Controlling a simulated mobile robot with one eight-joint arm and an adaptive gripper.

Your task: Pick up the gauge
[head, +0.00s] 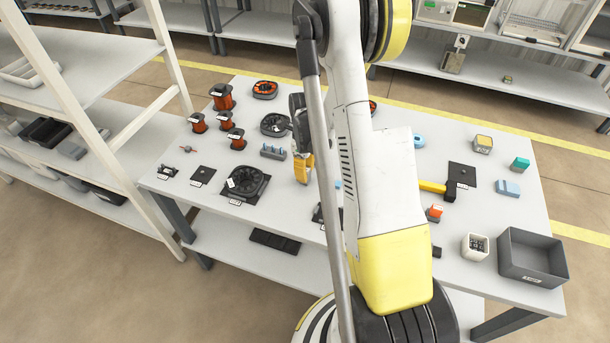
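My gripper (299,112) shows only in part as a dark shape left of my arm, over the middle of the white table; I cannot make out its fingertips. A small yellow-orange piece (302,168) shows just below it. I cannot tell whether this is the gauge, another item or part of my gripper, or whether it is held. A light blue rounded item (419,141) lies on the table right of my arm; it is too small to identify surely as the gauge. My arm hides the table's middle.
Copper wire spools (222,97), dark round parts (246,182) and a blue-grey pegged block (273,152) stand left on the table. At right are a yellow-handled hammer (451,187), a white cup (475,246) and a grey bin (533,259). Shelving (90,100) borders the left.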

